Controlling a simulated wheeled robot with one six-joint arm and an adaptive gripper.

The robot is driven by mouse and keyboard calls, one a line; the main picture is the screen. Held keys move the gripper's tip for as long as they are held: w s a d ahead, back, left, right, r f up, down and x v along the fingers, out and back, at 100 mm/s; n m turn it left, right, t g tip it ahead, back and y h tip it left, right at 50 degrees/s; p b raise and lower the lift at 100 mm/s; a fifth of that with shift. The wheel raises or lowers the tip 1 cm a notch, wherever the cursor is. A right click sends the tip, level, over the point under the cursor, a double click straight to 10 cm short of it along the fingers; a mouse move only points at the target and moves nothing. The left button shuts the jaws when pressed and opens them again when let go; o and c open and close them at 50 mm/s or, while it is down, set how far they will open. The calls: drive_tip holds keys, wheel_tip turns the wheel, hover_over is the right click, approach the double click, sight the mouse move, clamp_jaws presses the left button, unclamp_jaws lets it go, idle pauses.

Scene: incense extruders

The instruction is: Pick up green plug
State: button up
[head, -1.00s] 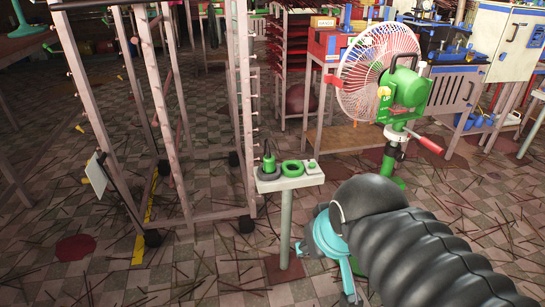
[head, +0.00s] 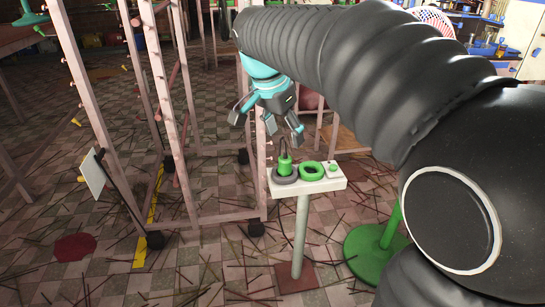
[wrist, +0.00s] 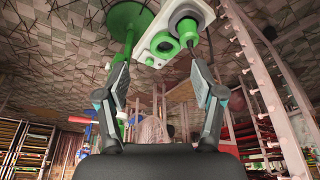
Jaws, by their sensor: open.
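The green plug (head: 285,165) stands upright in a dark grey ring at the left end of a small white stand top (head: 342,184). A dark cord rises from its top. Beside it on the stand is a green ring-shaped socket (head: 312,171). My gripper (head: 268,124) is open and empty, above and behind the plug, apart from it. In the wrist view the open fingers (wrist: 160,64) frame the space below the white stand top (wrist: 155,58). The plug (wrist: 187,28) shows above the right fingertip there, with the green socket (wrist: 163,44) to its left.
A small green button (head: 333,167) sits at the stand's right end. A tall pinkish rack (head: 173,110) stands close on the left. A round green base (head: 370,258) is on the floor at right, partly behind my arm. Thin sticks litter the tiled floor.

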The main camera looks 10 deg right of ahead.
sight(283, 158)
drive_tip(key=w+a+f+m+h+b, duration=0.1)
drive_tip(key=w+a+f+m, duration=0.2)
drive_tip(key=w, duration=0.4)
drive_tip(key=shift+m+g, duration=0.4)
drive_tip(key=shift+m, duration=0.2)
drive_tip(key=x, duration=0.2)
drive_tip(key=b+x, duration=0.1)
drive_tip(key=x, duration=0.4)
drive_tip(key=shift+w+d+f+b, duration=0.2)
drive_tip(key=shift+w+d+b, duration=0.15)
drive_tip(key=shift+d, duration=0.1)
drive_tip(key=shift+b+x, duration=0.45)
drive_tip(key=shift+x, duration=2.1)
drive_tip(key=shift+s+d, duration=0.15)
drive_tip(key=shift+d, duration=0.05)
drive_tip(key=c, duration=1.2)
